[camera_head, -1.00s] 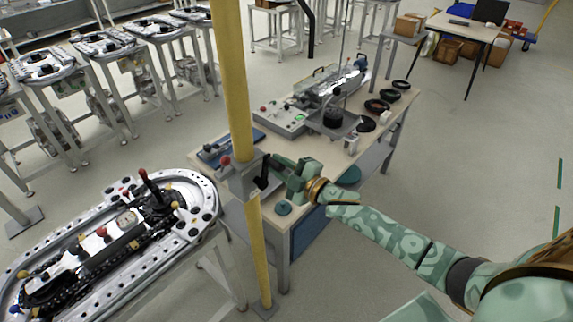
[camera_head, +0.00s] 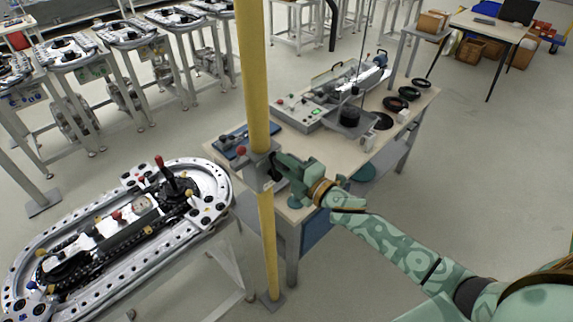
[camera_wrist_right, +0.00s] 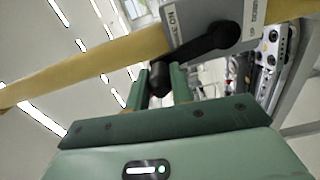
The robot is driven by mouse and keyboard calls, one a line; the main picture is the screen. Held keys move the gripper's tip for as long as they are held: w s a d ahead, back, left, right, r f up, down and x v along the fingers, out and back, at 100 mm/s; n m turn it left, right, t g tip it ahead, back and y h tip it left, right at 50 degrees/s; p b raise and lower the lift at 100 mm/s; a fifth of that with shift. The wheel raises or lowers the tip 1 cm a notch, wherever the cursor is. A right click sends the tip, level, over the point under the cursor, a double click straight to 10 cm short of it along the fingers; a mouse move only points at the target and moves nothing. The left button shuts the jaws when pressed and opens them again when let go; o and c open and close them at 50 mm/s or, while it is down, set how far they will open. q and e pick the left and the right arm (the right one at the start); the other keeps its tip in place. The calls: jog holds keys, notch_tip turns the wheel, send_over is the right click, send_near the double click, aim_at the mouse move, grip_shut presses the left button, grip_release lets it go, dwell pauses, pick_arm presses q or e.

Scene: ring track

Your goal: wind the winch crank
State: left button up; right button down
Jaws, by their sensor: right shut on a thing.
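The winch is a grey box (camera_head: 256,168) fixed to a yellow post (camera_head: 254,75); it also shows in the right wrist view (camera_wrist_right: 187,18). Its black crank arm (camera_wrist_right: 212,42) runs down and left from the hub to a dark round handle (camera_wrist_right: 159,78). My right gripper (camera_head: 279,163) reaches the crank from the right. In the right wrist view its two green fingers (camera_wrist_right: 162,86) stand on either side of the handle and are shut on it. In the head view the gripper and post hide much of the crank. My left gripper is not in view.
A workbench (camera_head: 309,145) with a control box (camera_head: 298,111) and black rings (camera_head: 397,103) stands behind the post. An oval track table (camera_head: 215,191) is at the lower left. Several similar tables line the back left. Open floor lies to the right.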

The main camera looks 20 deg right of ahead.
jog(key=c, duration=1.2)
grip_release()
jog(key=b+v, duration=0.3)
jog(key=v, duration=1.3)
jog(key=shift+s, duration=0.2)
